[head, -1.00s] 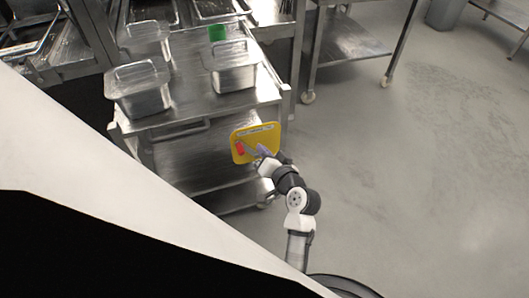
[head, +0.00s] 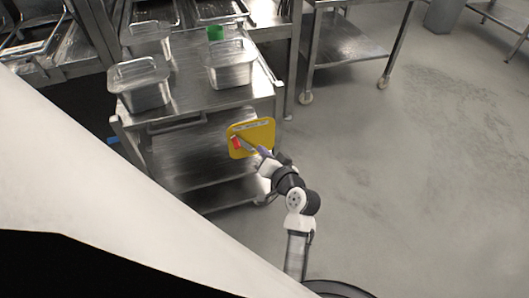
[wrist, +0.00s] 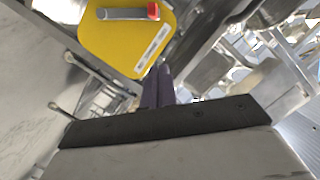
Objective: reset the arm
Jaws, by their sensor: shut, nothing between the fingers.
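My gripper (head: 262,152) is at the end of my arm, in front of the right end of the steel cart. In the wrist view its two dark fingers (wrist: 158,88) are together with nothing between them. A yellow panel (head: 262,134) with a red-tipped handle and a white label strip is just beyond the fingertips in the head view. The yellow panel also shows at the top of the wrist view (wrist: 112,42), with its grey handle and red end. I cannot tell whether the fingertips touch it.
The steel cart (head: 190,108) carries lidded steel containers (head: 140,88) (head: 232,68) and a green item (head: 215,33). Another steel table (head: 345,45) on wheels stands at the back. The grey floor on the right is open.

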